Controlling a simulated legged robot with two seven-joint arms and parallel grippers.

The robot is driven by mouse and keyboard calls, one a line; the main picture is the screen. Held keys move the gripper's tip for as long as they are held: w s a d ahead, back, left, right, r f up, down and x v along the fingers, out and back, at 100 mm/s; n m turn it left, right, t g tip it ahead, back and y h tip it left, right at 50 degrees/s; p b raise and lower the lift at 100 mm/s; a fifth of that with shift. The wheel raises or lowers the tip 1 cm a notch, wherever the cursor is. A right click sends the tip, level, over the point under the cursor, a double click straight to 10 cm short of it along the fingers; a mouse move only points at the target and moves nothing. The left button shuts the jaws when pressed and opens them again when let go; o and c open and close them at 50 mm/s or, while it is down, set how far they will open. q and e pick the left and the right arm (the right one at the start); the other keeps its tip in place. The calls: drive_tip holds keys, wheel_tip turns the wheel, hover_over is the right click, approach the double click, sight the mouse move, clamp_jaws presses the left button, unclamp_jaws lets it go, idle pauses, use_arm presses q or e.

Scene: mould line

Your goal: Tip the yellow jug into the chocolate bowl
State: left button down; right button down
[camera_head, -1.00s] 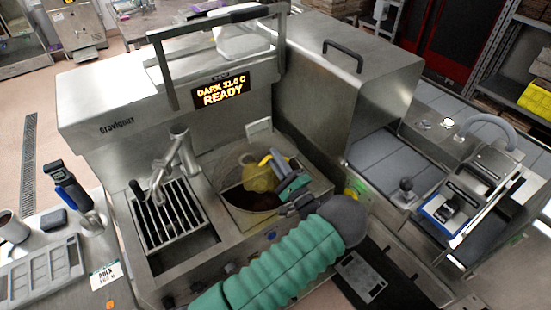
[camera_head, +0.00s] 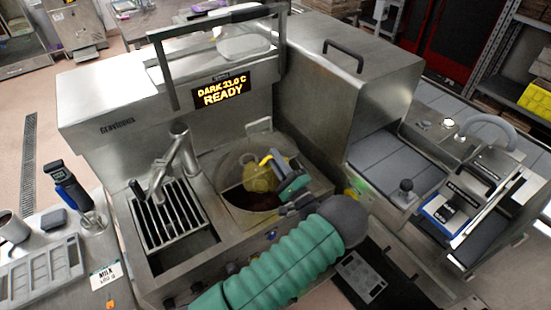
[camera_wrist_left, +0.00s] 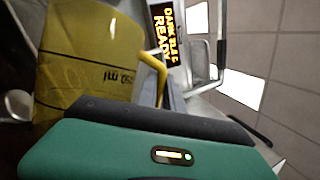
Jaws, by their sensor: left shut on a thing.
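The translucent yellow jug (camera_head: 258,176) is tilted over the chocolate bowl (camera_head: 207,170), a round metal bowl with dark chocolate showing inside. In the left wrist view the jug (camera_wrist_left: 85,60) fills the upper left, with a printed ml mark and its yellow handle (camera_wrist_left: 152,70) toward the gripper. My left gripper (camera_head: 277,167) is shut on the jug at its handle side, to the right of the jug. I cannot tell whether anything flows from the jug's mouth. My right gripper is not in view.
A lit display (camera_head: 221,92) reads READY above the bowl. A metal lifting frame (camera_head: 215,22) rises behind it. A slatted grate (camera_head: 168,216) and a spout (camera_head: 178,150) stand left of the bowl. A steel hood (camera_head: 345,85) stands behind right.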

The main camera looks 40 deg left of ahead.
sight(259, 166)
use_arm(q)
drive_tip(key=s+n, duration=0.1)
drive_tip(key=n, duration=0.1)
drive_tip(key=s+a+n+g, duration=0.1)
drive_tip(key=s+n, duration=0.1)
drive_tip(key=s+a+n, duration=0.1)
drive_tip(key=s, duration=0.1)
drive_tip(key=shift+a+f+n+g, duration=0.2)
drive_tip(key=shift+f+n+g, duration=0.1)
drive_tip(key=shift+n+g, duration=0.1)
drive_tip(key=s+a+f+n+h+p, duration=0.3)
drive_tip(key=s+n+h, duration=0.3)
drive_tip(key=n, duration=1.1)
drive_tip(key=shift+s+a+n+g+h+p, duration=0.35)
drive_tip(key=shift+h+p, duration=0.25)
drive_tip(key=shift+h, duration=0.4)
drive_tip(key=shift+w, duration=0.15)
